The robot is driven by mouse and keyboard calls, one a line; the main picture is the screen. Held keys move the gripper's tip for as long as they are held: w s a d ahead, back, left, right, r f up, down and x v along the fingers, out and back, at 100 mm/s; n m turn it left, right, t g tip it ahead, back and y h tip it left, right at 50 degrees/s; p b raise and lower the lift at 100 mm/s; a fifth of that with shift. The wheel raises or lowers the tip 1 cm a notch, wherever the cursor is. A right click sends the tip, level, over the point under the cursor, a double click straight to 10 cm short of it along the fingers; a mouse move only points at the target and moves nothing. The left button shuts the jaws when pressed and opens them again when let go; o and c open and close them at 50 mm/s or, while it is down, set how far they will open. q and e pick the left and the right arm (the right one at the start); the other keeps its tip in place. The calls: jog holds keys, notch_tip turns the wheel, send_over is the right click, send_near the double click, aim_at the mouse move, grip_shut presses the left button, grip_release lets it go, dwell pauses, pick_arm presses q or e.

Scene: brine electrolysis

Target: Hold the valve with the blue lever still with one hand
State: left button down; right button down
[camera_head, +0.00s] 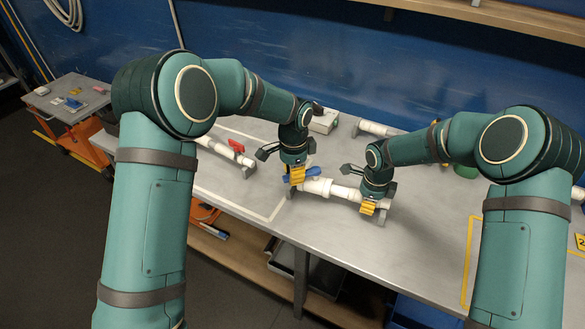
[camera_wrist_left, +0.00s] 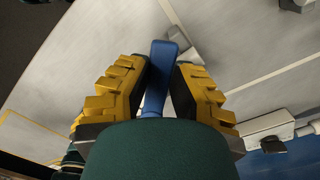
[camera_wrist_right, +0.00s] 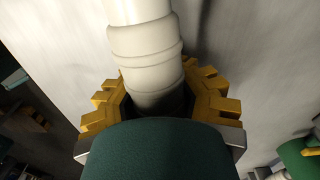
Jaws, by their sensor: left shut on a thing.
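The valve with the blue lever (camera_head: 318,187) is part of a white pipe piece on the grey table. My right gripper (camera_head: 372,207) is over the pipe's right part. In the right wrist view the white pipe (camera_wrist_right: 145,45) runs between its fingers (camera_wrist_right: 157,95); the contact is partly hidden, so I cannot tell if they grip it.
A pipe with a red lever (camera_head: 236,145) lies to the left on the table (camera_head: 430,260). A pale box (camera_head: 323,122) and another white pipe (camera_head: 375,129) are at the back. The table's front right is clear. An orange cart (camera_head: 75,110) stands far left.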

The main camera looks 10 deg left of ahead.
jog(key=shift+a, duration=0.1)
pick_arm(q)
jog(key=shift+s+d+n, duration=0.55)
jog(key=shift+d+n, duration=0.15)
jog(key=shift+n, duration=0.85)
jog(key=shift+s+d+n, duration=0.6)
jog(key=shift+d+n, duration=0.05)
jog(key=shift+n, duration=0.85)
jog(key=shift+s+d+n, duration=0.55)
jog(key=shift+d+n, duration=0.15)
jog(key=shift+n, duration=0.85)
jog(key=c, duration=0.8)
grip_release()
jog(key=shift+w, duration=0.1)
jog(key=shift+r, duration=0.1)
